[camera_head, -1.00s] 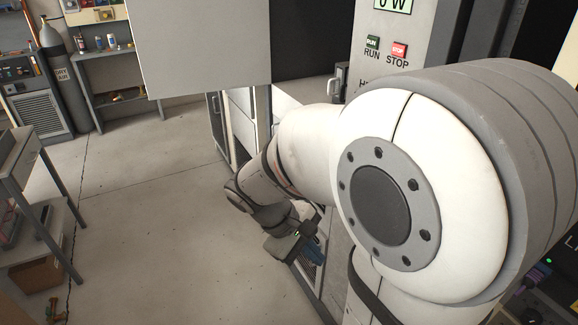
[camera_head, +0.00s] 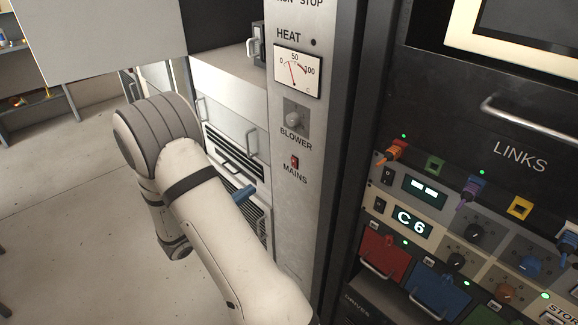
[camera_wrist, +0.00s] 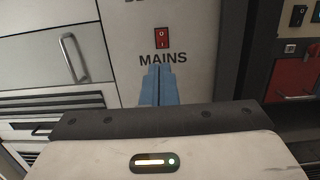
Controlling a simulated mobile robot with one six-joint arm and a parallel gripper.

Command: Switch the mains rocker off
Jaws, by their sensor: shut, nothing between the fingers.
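The red mains rocker (camera_head: 294,161) sits on the grey panel above the word MAINS and below the blower knob (camera_head: 296,117). In the wrist view the rocker (camera_wrist: 162,37) is straight ahead, a little above the label, with its red face in a dark frame. My gripper (camera_wrist: 160,68) has its blue fingers shut together, with nothing between them. Its tips show just below the MAINS label in that view. In the head view the blue fingers (camera_head: 243,193) poke out past my arm, left of and below the rocker, apparently apart from it.
A heat meter (camera_head: 298,72) is higher on the same panel. To the right is a dark rack with a handle (camera_head: 528,124), coloured plugs and a C6 display (camera_head: 408,222). White drawers with handles (camera_head: 251,141) stand to the left. Open floor (camera_head: 60,190) lies further left.

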